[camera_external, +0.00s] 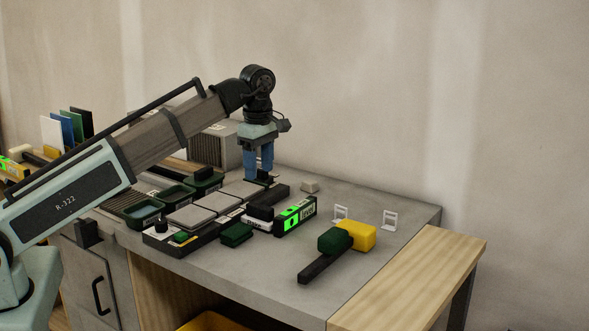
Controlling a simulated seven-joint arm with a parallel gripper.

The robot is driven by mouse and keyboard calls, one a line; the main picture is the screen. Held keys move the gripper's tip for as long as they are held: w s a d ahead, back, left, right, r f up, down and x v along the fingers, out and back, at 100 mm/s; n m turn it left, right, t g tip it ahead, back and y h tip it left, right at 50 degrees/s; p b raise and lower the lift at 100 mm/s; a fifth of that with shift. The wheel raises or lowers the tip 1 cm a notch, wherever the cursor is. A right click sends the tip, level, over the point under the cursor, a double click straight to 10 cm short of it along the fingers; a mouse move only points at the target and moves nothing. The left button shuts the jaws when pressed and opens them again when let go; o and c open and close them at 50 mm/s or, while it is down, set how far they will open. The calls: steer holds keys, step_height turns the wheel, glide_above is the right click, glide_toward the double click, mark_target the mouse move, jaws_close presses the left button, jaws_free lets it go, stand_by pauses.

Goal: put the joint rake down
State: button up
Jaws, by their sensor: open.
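My gripper (258,178) has blue fingers that point down, low over the back of the workbench, at the far end of a row of grey tiles (190,217). It is open. A small dark piece (266,182) shows right at the fingertips, above a dark bar (274,193). It may be the joint rake, but it is too small to tell. I cannot tell whether the fingers touch it or whether it rests on the bar.
A green level (295,216), a black-and-white block (258,218) and a green block (236,234) lie right of the tiles. A mallet (361,235) with a green and yellow head lies near the front. Green trays (140,212) stand left. The bench's right (395,245) is mostly clear.

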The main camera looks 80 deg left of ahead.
steer(key=shift+r, duration=1.65)
steer(key=shift+w+d, duration=0.1)
